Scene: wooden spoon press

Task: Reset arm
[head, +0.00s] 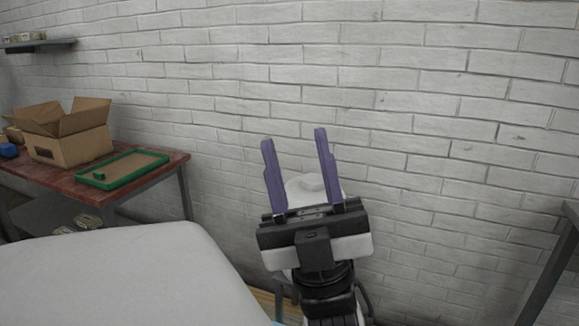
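My gripper (294,142) is in the head view, right of the middle, pointing up in front of the white brick wall. Its two purple fingers stand apart with nothing between them that I can see it holding. A pale rounded shape (312,184) shows behind the fingers; I cannot tell what it is. No wooden spoon or press can be made out.
A red-brown table (170,172) at the left bears an open cardboard box (75,147), a green-rimmed tray (143,178) and a blue item (8,151). A wall shelf (40,44) hangs upper left. A dark slanted leg (548,268) stands at the right edge.

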